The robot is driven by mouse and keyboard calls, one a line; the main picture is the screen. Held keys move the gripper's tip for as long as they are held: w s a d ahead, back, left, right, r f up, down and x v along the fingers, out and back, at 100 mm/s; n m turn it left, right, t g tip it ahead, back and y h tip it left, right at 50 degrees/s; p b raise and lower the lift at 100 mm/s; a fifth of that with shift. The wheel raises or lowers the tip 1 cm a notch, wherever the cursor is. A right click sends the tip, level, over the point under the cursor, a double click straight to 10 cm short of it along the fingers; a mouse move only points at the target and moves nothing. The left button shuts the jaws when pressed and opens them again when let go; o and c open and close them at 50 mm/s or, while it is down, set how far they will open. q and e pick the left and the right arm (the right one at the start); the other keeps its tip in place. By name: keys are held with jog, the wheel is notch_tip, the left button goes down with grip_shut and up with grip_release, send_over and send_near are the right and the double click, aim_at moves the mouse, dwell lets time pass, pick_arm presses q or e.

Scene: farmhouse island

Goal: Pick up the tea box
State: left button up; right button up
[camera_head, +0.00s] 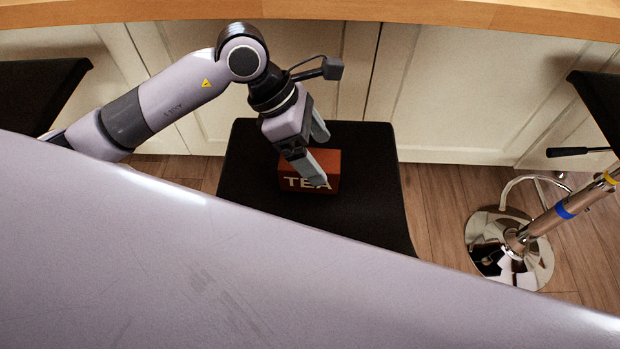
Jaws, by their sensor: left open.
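The tea box (326,166) is a reddish-brown box with pale "TEA" lettering. It rests on a black stool seat (370,215) in the middle of the view. My left gripper (321,160) is open just above the box, with its fingers reaching down at it. One finger covers part of the box's top and front. I cannot tell whether the fingers touch the box. My right gripper is not in view.
White cabinet panels (440,90) stand behind the stool, under a wooden counter edge (450,12). Black seats (40,90) show at the left and right edges. A chrome stool base (482,262) stands on the wooden floor at right.

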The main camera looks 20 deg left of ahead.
pick_arm(q)
jog(key=shift+w+a+f+t+y, duration=0.2)
jog(key=shift+w+a+y, duration=0.2)
jog(key=shift+a, duration=0.2)
jog(key=shift+w+a+f+t+y, duration=0.1)
jog(key=shift+w+a+f+y, duration=0.1)
jog(key=shift+w+a+y, duration=0.3)
jog(key=shift+s+f, duration=0.1)
jog(key=shift+f, duration=0.3)
jog(key=x, duration=0.3)
jog(key=b+x, duration=0.1)
jog(key=x, duration=0.1)
jog(key=shift+s+a+f, duration=0.25)
jog(key=shift+s+f, duration=0.1)
jog(key=shift+d+f, duration=0.15)
jog(key=shift+f, duration=0.15)
jog(key=shift+f+b, duration=0.25)
jog(key=shift+b, duration=0.2)
jog(key=c, duration=1.1)
jog(key=shift+c, duration=0.2)
